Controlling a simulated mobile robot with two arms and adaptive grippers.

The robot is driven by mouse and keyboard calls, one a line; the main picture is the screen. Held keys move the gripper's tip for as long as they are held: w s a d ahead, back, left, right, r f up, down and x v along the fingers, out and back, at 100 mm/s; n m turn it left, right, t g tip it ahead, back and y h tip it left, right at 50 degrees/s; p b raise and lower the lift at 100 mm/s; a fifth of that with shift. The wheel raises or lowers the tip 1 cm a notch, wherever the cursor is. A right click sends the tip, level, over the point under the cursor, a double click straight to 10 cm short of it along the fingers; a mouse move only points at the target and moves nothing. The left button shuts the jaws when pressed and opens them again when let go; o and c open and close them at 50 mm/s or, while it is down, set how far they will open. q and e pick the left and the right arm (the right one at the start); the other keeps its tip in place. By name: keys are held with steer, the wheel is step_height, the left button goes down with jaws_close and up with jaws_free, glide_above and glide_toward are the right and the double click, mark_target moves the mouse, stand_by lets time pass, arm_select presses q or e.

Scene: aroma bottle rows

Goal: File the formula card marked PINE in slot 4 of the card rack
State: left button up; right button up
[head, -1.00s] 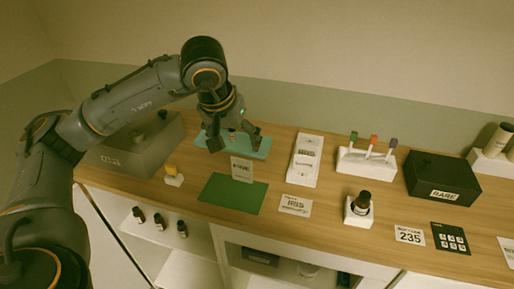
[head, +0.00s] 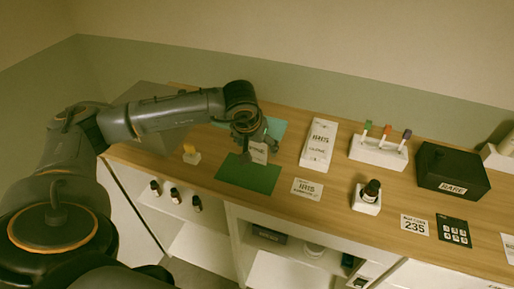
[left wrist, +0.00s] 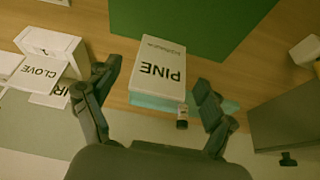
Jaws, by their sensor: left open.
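The white PINE card (head: 259,152) appears to stand upright at the back edge of a green mat. In the left wrist view the card (left wrist: 160,70) faces me, with PINE in large letters. My left gripper (head: 254,136) is open, just behind and above the card. In the left wrist view, its fingers (left wrist: 157,84) lie on either side of the card, apart from it. A white holder (head: 319,143) with IRIS and CLOVE lettering, seemingly the card rack, lies to the right. Its slot numbers are not readable. My right gripper is not in view.
The green mat (head: 248,175) is bare in front of the card. A teal tray (head: 276,128) with a small bottle (left wrist: 182,118) is behind it.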

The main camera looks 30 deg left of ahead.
arm_select(q)
steer(key=shift+w+f, duration=0.2)
steer(key=shift+f, duration=0.35)
steer(key=c, duration=0.9)
steer(key=shift+o, duration=0.2)
steer(key=shift+r, duration=0.2)
